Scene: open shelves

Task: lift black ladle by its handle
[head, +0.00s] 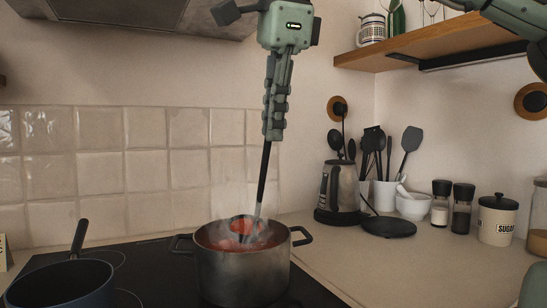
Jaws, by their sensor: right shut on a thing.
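The black ladle's thin handle (262,176) rises steeply out of a dark metal pot (243,275). Its lower end goes into red sauce (228,240), where a bowl-like shape shows through steam; how deep it sits is hard to tell. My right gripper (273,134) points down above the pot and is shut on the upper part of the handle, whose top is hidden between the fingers. My left gripper is not in view.
The pot stands on a black cooktop (145,254) beside a dark blue pan (58,288). A kettle (340,190), utensils in white holders (385,195), a mortar (413,206) and jars stand at right. A wooden shelf (425,44) overhangs there; a hood is at upper left.

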